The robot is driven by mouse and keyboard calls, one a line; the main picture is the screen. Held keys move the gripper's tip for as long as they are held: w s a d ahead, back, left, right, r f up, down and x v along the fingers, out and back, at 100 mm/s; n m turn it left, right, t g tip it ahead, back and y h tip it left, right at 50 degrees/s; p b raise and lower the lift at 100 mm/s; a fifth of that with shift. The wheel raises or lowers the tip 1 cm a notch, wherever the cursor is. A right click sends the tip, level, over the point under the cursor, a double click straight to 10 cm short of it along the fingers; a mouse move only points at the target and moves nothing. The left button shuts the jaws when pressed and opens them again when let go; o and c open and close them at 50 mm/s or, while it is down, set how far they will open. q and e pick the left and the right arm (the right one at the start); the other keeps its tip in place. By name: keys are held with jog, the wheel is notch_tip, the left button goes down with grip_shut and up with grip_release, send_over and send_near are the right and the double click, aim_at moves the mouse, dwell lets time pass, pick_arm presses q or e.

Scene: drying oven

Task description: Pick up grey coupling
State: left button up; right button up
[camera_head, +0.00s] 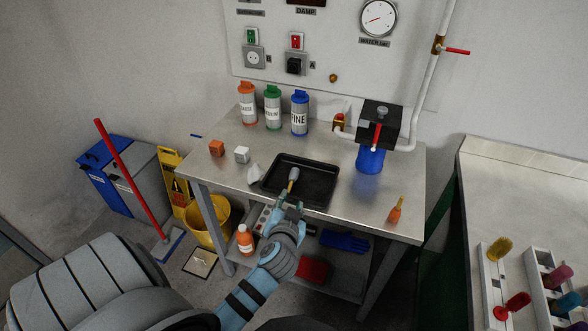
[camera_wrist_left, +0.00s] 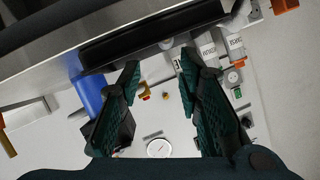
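No part is plainly a coupling. The small grey block (camera_head: 241,154) on the metal bench, beside an orange block (camera_head: 216,148), is one grey candidate; I cannot tell if it is the coupling. A grey-headed piece with a yellow stem (camera_head: 293,174) shows at the black tray (camera_head: 320,171), just beyond my left gripper (camera_head: 288,208). My left gripper is at the tray's front edge, to the right of and nearer than the grey block. In the left wrist view its two fingers (camera_wrist_left: 160,75) stand apart with nothing clearly between them. My right gripper is out of view.
Orange, green and blue-capped bottles (camera_head: 273,108) stand at the back. A blue container under a black box (camera_head: 371,158) is to the right, with an orange-handled tool (camera_head: 395,210) nearer. A lower shelf holds blue gloves (camera_head: 344,241). Bare bench lies right of the tray.

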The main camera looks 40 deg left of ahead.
pick_arm(q)
jog(key=b, duration=0.1)
send_near(294, 178)
jog(key=x, duration=0.4)
jog(key=shift+w+f, duration=0.1)
jog(key=shift+w, duration=0.05)
jog(key=b+x, duration=0.1)
jog(key=x, duration=0.5)
jog(key=shift+a, duration=0.15)
grip_shut()
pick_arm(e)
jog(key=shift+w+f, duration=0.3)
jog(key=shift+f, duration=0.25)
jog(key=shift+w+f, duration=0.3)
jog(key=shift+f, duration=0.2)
